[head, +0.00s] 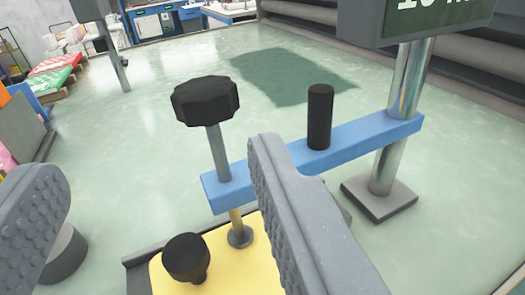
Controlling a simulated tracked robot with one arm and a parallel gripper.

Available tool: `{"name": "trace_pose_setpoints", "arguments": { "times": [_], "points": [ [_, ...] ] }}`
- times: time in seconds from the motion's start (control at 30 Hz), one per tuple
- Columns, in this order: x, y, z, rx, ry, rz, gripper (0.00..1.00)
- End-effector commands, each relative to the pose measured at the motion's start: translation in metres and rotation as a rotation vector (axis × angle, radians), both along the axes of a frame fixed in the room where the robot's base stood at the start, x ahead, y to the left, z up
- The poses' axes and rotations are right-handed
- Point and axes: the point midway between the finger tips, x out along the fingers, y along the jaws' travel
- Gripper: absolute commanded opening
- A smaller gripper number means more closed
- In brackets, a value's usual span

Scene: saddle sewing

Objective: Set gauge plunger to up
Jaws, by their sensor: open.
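The gauge plunger (217,150) is an upright steel rod with a black faceted knob (206,101) on top. It passes through the left end of a blue bar (345,142). Below the bar a brass-coloured length ends in a small round grey foot (240,236), at or just above a yellow plate (220,275); I cannot tell if they touch. My gripper (155,168) is open, with one finger at the left edge and the other in front of the bar. The knob and rod appear between the fingers, farther off. The right finger hides part of the bar and plate.
A black cylindrical handle (320,116) stands on the bar. A steel post (400,120) on a grey square base (379,199) carries the bar and a dark sign (430,22). A second black knob (186,257) sits at the plate's left. Green floor is clear behind.

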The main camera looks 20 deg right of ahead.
Motion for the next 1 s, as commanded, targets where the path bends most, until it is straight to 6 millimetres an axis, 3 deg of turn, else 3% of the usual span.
{"name": "trace_pose_setpoints", "arguments": {
  "times": [0.17,0.33,1.0],
  "points": [
    [-0.017,-0.003,-0.009,-0.092,0.009,-0.063,0.57],
    [-0.010,-0.009,-0.011,-0.103,0.007,-0.077,0.57],
    [0.096,-0.040,-0.011,-0.099,0.007,-0.075,0.57]
  ]
}}
